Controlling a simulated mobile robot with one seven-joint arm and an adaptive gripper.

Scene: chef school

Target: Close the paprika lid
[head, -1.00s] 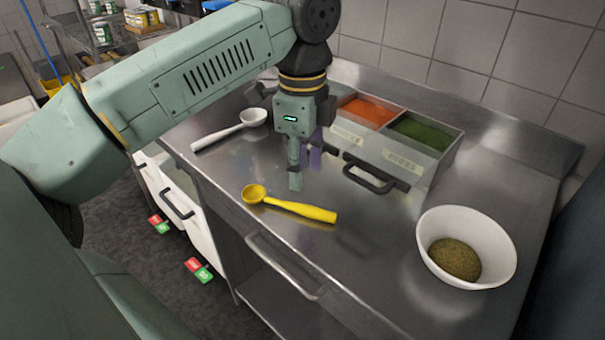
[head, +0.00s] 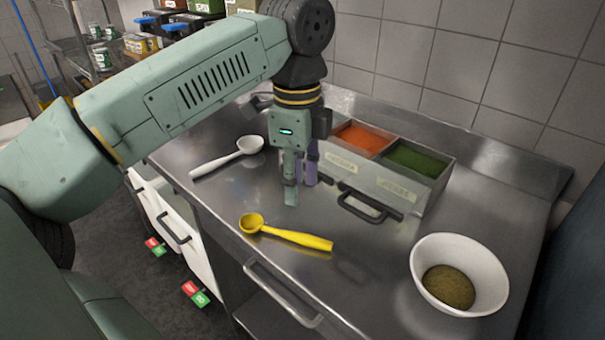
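A metal spice box stands at the back of the counter with two open-topped compartments. The left one holds orange-red powder (head: 361,139), apparently the paprika. The right one holds green powder (head: 415,159). Pale labels, too small to read surely, are on the front. A black handle (head: 362,207) lies in front of the box's right part. The paprika lid cannot be made out clearly; my arm and gripper hide part of the box's left front. My gripper (head: 301,188) points down, left of the box, its green and purple fingers apart and nothing seen between them.
A yellow scoop (head: 290,236) lies on the metal counter (head: 345,265) in front of my gripper. A white scoop (head: 228,157) lies to the left. A white bowl (head: 455,250) of brownish-green seasoning stands at the right. A tiled wall (head: 450,60) is behind.

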